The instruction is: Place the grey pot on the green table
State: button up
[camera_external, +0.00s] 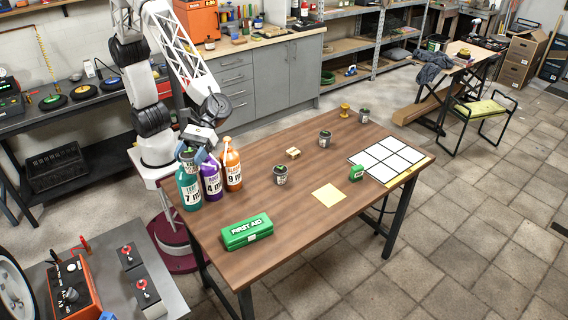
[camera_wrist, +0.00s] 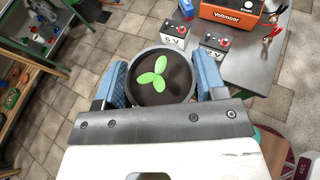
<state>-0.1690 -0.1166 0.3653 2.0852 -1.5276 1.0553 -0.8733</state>
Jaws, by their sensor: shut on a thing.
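The grey pot (camera_wrist: 162,77), round with dark soil and green leaves, is between the two blue fingers of my gripper (camera_wrist: 165,82) in the wrist view. The fingers are shut on its sides. In the external view my gripper (camera_external: 199,147) hangs at the left end of the brown table, just behind and above the bottles. The pot is hard to make out there. No table with a plainly green top shows in the external view.
The brown table (camera_external: 290,215) holds bottles (camera_external: 210,178), a green first aid box (camera_external: 246,232), several small dark containers (camera_external: 280,175) and a white tiled panel (camera_external: 386,159).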

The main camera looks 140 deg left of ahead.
jog(key=s+d+f+g, duration=0.1)
jog(key=s+d+f, duration=0.1)
jog(key=s+d, duration=0.6)
jog(key=s+d+f+m, duration=0.1)
jog(key=s+d, duration=0.3)
jog(key=s, duration=0.8)
jog(key=s+d+f+g, duration=0.1)
jog(key=s+d+f, duration=0.1)
jog(key=s+d, duration=0.6)
notch_tip(320, 180, down, 23)
jog(key=s+a, duration=0.1)
jog(key=shift+s+a+m+h, duration=0.3)
jog(key=shift+s+a+h, duration=0.1)
jog(key=shift+w+f, duration=0.1)
jog(key=w+d, duration=0.2)
jog(key=w, duration=0.2)
jog(key=w+d+f, duration=0.1)
jog(key=w+d, duration=0.2)
jog(key=w, duration=0.1)
jog(key=w+d, duration=0.3)
jog(key=w, duration=0.1)
jog(key=shift+w+f, duration=0.2)
jog(key=shift+w, duration=0.2)
